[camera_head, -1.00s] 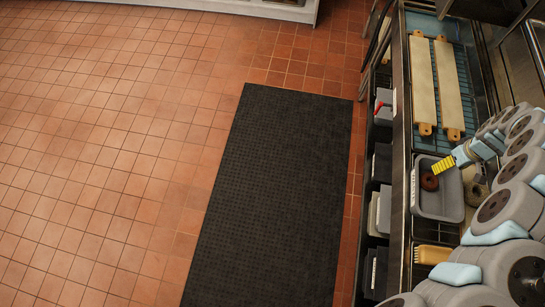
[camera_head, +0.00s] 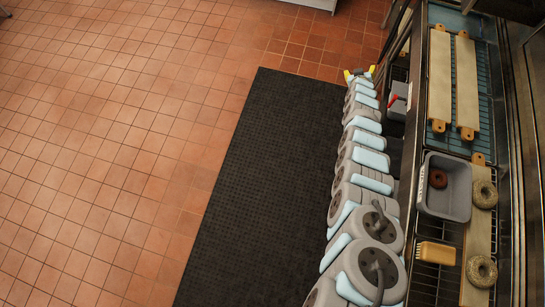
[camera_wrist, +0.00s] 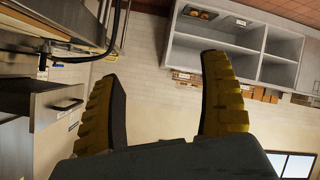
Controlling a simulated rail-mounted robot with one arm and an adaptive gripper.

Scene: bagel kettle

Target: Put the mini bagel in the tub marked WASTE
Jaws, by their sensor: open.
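A small dark brown ring (camera_head: 438,179), which looks like the mini bagel, lies in a grey tub (camera_head: 458,202) on the counter, near the tub's left wall. The tub has a white label on its left side, too small to read. My gripper (camera_head: 359,75) is far from the tub, out to the left over the floor side of the counter. In the wrist view its yellow fingers stand wide apart with nothing between them (camera_wrist: 163,95). The tub and the bagel are not in the wrist view.
Two paler seeded bagels (camera_head: 484,194) (camera_head: 481,271) lie on a board right of and below the tub. A brush (camera_head: 436,253) lies near the tub. Two long boards (camera_head: 440,75) (camera_head: 466,80) lie beyond it. The wrist view shows a drawer (camera_wrist: 50,103) and wall shelving (camera_wrist: 240,45).

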